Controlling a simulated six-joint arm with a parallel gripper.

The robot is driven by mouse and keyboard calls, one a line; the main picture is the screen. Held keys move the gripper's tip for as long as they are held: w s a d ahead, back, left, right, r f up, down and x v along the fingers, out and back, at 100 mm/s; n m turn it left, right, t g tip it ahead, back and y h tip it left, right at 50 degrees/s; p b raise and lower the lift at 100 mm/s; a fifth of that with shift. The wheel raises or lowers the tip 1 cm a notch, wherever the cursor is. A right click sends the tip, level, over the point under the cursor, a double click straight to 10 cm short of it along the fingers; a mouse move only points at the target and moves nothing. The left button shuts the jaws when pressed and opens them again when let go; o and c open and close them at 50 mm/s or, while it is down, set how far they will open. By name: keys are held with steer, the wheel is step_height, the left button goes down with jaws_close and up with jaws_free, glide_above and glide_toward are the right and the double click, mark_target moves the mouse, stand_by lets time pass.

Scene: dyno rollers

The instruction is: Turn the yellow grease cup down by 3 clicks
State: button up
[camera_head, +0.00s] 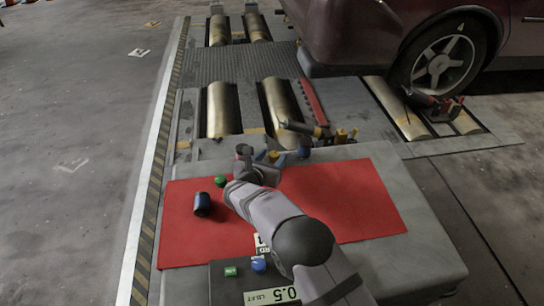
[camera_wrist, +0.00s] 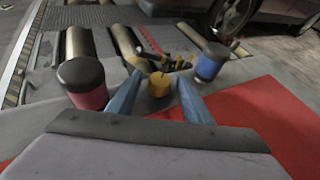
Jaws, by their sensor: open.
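The yellow grease cup (camera_wrist: 159,85) is a small round knob, centred between my two blue fingers in the wrist view. My gripper (camera_wrist: 160,76) is open, with a visible gap between the cup and each finger. I cannot tell whether the fingertips are down at the cup's height. In the head view, my gripper (camera_head: 271,158) is at the far edge of the red mat, and a little yellow shows between its fingers. The cup's lower part is hard to make out.
A red cylinder with a dark cap (camera_wrist: 82,84) stands close left of my fingers; a blue one with a dark cap (camera_wrist: 210,62) stands to the right. A dark blue cylinder (camera_head: 202,204) and a green knob (camera_head: 220,181) are on the red mat (camera_head: 345,200). Metal rollers (camera_head: 222,110) lie beyond.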

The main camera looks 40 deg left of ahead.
steer(key=shift+p+v, duration=0.85)
steer(key=shift+v, duration=2.75)
